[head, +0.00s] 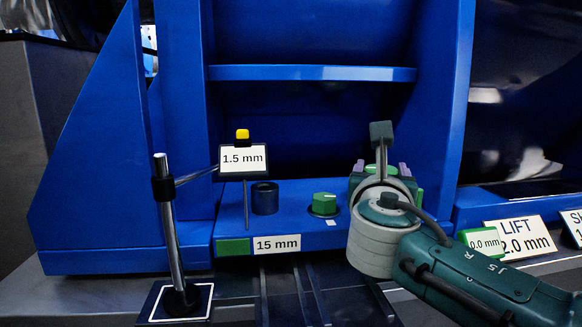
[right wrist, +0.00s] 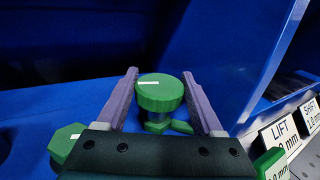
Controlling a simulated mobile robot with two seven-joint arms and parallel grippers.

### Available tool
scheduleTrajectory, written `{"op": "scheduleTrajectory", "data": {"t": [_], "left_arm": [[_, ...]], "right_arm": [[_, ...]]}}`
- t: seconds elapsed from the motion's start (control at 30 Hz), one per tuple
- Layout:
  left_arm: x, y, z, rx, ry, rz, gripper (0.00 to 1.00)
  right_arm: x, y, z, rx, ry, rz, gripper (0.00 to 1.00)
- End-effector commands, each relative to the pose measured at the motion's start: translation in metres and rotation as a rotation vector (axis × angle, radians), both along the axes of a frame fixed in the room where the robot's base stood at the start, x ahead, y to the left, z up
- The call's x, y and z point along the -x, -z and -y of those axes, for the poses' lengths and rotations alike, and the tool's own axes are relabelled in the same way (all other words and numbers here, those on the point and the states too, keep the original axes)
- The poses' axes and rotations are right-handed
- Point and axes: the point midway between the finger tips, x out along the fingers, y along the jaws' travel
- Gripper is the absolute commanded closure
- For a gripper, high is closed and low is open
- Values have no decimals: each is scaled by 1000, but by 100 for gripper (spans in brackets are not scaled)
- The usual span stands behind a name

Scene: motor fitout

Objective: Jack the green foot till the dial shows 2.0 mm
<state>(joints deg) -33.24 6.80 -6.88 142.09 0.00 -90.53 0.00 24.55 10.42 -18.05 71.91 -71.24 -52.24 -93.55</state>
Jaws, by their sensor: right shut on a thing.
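The dial (head: 243,158), with a yellow cap and a thin probe pointing down at the blue foot, reads 1.5 mm. My right gripper (head: 382,167) is at the right end of the blue foot. In the right wrist view its purple fingers (right wrist: 163,90) are closed on both sides of a round green jack knob (right wrist: 160,93) with a white mark on top. In the head view this knob is mostly hidden behind my gripper. My left gripper is not in view.
A post (head: 169,225) holds the dial by a side arm. A dark cylinder (head: 265,197) stands beside the probe. A 15 mm label (head: 277,244) is on the foot's front. Cards at right read LIFT 2.0 mm (head: 522,237) and, on a green-edged tag, 0.0 mm (head: 485,242).

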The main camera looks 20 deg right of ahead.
Motion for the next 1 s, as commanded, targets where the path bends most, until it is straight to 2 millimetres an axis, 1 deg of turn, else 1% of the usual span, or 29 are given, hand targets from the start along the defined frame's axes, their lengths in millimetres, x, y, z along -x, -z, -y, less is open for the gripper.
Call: {"op": "scheduleTrajectory", "data": {"t": [0.2, 0.4, 0.63, 1.0], "left_arm": [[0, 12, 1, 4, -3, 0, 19], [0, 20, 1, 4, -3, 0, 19], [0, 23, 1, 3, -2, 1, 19], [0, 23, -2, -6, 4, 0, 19]], "right_arm": [[-1, 3, -1, -2, 145, 0, 87], [0, 2, 0, -1, 233, 0, 87], [0, 2, 1, -1, 278, -1, 87], [1, 2, 1, -2, 282, -2, 87]]}}
